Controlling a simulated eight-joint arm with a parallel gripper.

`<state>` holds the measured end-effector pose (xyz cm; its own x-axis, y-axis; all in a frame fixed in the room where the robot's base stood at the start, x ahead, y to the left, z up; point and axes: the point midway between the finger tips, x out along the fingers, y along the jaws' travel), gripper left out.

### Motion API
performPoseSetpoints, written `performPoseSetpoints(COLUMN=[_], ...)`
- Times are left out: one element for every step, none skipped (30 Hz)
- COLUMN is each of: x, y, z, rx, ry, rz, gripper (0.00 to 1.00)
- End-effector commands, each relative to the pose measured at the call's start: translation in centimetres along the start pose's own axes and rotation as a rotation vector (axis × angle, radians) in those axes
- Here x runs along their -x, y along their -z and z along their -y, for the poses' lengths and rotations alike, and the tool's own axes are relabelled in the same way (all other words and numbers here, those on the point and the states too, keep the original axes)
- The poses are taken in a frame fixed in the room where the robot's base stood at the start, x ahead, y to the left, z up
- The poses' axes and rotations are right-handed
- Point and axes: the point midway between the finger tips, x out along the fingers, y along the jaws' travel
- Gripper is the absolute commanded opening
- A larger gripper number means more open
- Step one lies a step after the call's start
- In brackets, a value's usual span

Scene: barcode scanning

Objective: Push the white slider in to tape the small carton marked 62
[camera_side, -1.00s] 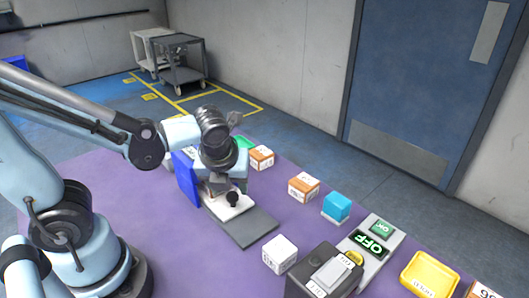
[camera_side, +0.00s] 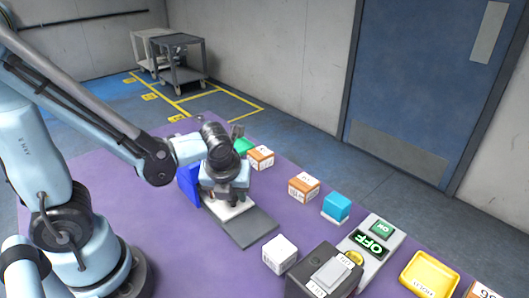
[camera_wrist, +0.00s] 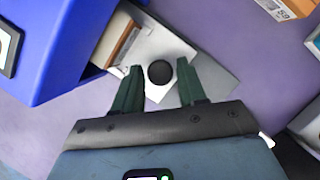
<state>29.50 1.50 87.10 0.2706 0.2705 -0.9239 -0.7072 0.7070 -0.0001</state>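The white slider (camera_wrist: 165,42) lies on a grey track beside the blue taping housing (camera_wrist: 50,45); both also show in the side view, the slider (camera_side: 226,211) mostly under my gripper and the housing (camera_side: 187,183) behind it. A round black knob (camera_wrist: 160,72) stands on the slider. My gripper (camera_wrist: 160,70) is open, with its two dark green fingers on either side of the knob, apart from it in the picture. A brown and white carton (camera_wrist: 117,40) sits at the slider's housing end, partly hidden by the housing. I cannot read its number.
The grey track (camera_side: 252,229) runs toward the front right. A white cube (camera_side: 280,253), an orange-and-white carton (camera_side: 303,187), a blue block (camera_side: 337,206), an OFF panel (camera_side: 368,243), a dark device (camera_side: 318,277) and a yellow tray (camera_side: 430,272) stand on the purple table.

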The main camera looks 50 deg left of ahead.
Motion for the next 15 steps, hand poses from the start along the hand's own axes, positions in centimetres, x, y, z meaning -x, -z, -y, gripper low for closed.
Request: performPoseSetpoints(x=[0.01,0.01,0.01,0.01,0.01,0.01,0.01,0.01,0.02,0.02,0.02,0.02,0.02,0.00,-0.05], y=[0.00,0.00,0.00,0.00,0.00,0.00,0.00,0.00,0.00,0.00,0.00,0.00,0.00,-0.04,-0.15], z=[0.00,0.00,0.00,0.00,0.00,0.00,0.00,0.00,0.00,0.00,0.00,0.00,-0.01,-0.04,-0.17], rx=[0.000,0.000,0.000,0.000,0.000,0.000,0.000,0.000,0.000,0.000,0.000,0.000,0.000,0.000,0.001], ry=[0.000,0.000,0.000,0.000,0.000,0.000,0.000,0.000,0.000,0.000,0.000,0.000,0.000,0.000,-0.001], rz=[0.000,0.000,0.000,0.000,0.000,0.000,0.000,0.000,0.000,0.000,0.000,0.000,0.000,0.000,0.000], gripper=[0.33,0.28,0.22,0.17,0.13,0.07,0.02,0.00,0.00,0.00,0.00,0.00,0.00,0.00,0.00])
